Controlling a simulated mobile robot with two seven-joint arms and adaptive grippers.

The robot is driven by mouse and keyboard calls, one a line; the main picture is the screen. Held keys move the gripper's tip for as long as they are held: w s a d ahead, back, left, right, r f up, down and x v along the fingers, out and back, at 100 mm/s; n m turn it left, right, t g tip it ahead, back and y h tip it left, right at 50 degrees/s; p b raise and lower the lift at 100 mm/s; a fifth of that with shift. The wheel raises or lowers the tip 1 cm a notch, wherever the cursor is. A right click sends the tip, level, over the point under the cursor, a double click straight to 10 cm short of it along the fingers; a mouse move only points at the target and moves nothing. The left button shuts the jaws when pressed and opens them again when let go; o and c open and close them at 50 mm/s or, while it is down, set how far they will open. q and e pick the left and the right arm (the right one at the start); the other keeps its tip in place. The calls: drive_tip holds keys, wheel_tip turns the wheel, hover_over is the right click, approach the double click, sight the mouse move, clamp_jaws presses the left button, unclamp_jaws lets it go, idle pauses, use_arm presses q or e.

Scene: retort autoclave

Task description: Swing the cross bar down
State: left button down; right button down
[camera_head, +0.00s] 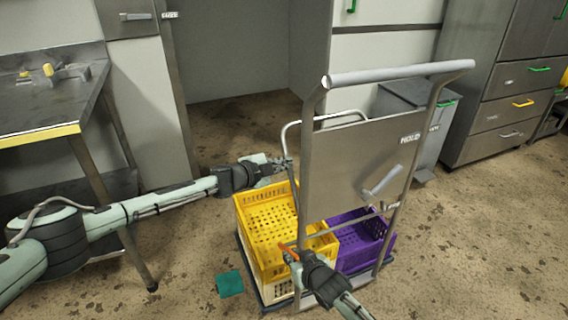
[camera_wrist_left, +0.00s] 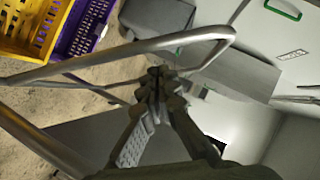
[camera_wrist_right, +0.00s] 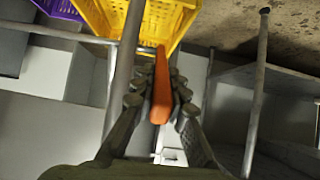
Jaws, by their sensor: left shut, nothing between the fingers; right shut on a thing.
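A grey tubular cart frame (camera_head: 403,73) stands at the right of the head view with a metal plate (camera_head: 360,160) marked HOLD. A thin grey bar (camera_head: 352,224) runs across it low down, above the crates; I cannot tell whether this is the cross bar. A pale bent tube (camera_head: 296,126) rises behind the frame. My left gripper (camera_head: 286,162) is shut and empty by the frame's left side; its fingertips (camera_wrist_left: 158,82) show close to the tubes. My right gripper (camera_head: 291,252) is shut on an orange handle (camera_wrist_right: 162,95), in front of the yellow crate.
The yellow crate (camera_head: 262,212) sits on a white one (camera_head: 278,292), beside a purple crate (camera_head: 358,238), all on the cart. A steel table (camera_head: 40,138) stands left and drawer cabinets (camera_head: 500,115) right. A teal patch (camera_head: 229,284) lies on the floor.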

drive_tip(key=shift+f, duration=0.1)
use_arm(q)
drive_tip(key=shift+w+f, duration=0.65)
drive_tip(key=shift+w, duration=0.2)
drive_tip(key=shift+w+a, duration=0.1)
drive_tip(key=shift+w+a+f, duration=0.2)
drive_tip(key=shift+w+f, duration=0.15)
drive_tip(key=shift+w, duration=0.15)
use_arm(e)
drive_tip(key=shift+s, duration=0.1)
